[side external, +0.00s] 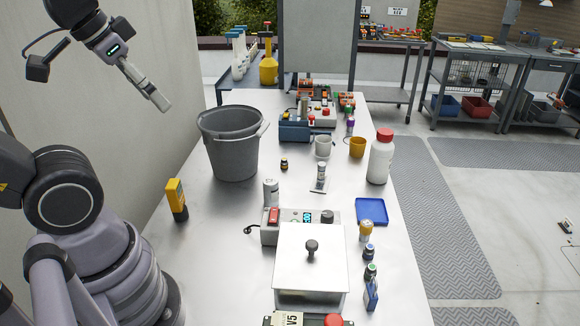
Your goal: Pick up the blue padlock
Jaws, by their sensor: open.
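A small blue block-shaped item (371,295), which looks like the blue padlock, stands near the right edge of the metal table, close to the white lidded box. Its shackle is too small to make out clearly. My gripper (160,100) is at the upper left, raised and well away from the padlock, up and to the left of the grey bucket. Its jaws are open and I see nothing held in them.
The table (225,250) holds a grey bucket (232,150), a white lidded box (310,260), a blue tray (372,211), a red-capped white bottle (380,157) and a yellow meter (177,199). Small bottles (366,231) stand just behind the padlock. The table's left-front area is clear.

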